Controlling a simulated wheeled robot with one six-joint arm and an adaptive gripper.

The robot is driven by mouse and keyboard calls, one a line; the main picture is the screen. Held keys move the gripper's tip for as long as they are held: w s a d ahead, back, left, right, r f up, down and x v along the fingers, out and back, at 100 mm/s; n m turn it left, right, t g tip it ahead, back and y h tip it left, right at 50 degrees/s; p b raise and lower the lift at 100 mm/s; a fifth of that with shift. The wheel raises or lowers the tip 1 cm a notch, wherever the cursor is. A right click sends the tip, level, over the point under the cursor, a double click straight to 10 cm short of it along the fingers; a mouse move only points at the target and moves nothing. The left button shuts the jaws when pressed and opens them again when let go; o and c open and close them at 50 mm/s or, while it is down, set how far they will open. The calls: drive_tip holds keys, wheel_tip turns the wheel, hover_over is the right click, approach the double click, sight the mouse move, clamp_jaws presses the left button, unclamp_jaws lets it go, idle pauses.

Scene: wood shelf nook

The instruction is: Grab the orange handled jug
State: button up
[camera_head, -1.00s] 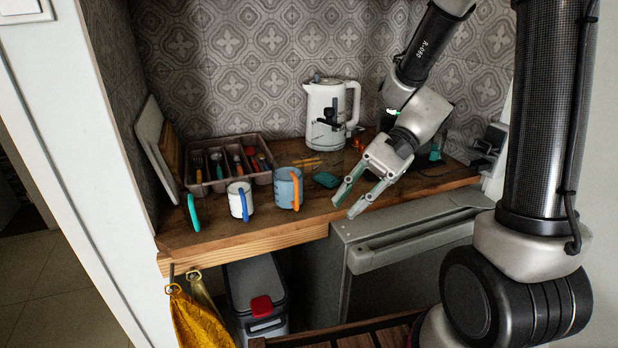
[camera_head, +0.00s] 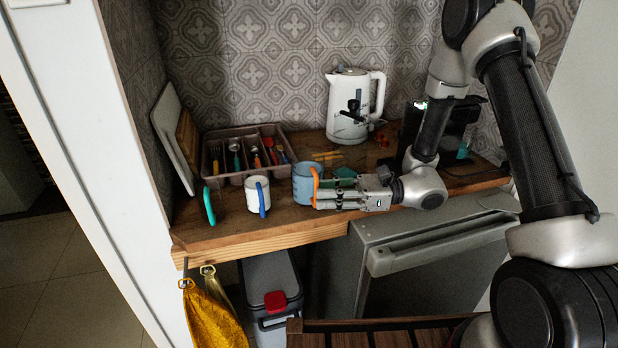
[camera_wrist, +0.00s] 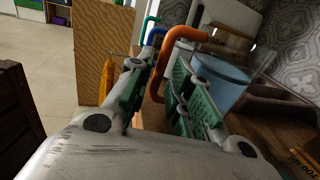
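The blue jug (camera_head: 304,186) with the orange handle (camera_head: 315,186) stands upright on the wooden counter. In the wrist view its blue body (camera_wrist: 222,80) is on the right, and the orange handle (camera_wrist: 182,38) arches toward my fingers. My gripper (camera_head: 324,197) is level with the handle, coming from the right. In the wrist view my gripper (camera_wrist: 160,80) has its green-padded fingers apart, with the lower handle in the gap between them. Contact with the handle cannot be told.
A white mug (camera_head: 256,196) with a blue handle stands left of the jug. A cutlery tray (camera_head: 222,178), a teal-handled item (camera_head: 209,205) and a white kettle (camera_head: 346,100) are also on the counter. The counter's front edge (camera_head: 290,240) is close below.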

drive_tip(key=shift+s+a, duration=0.1)
drive_tip(key=shift+a, duration=1.25)
clamp_jaws()
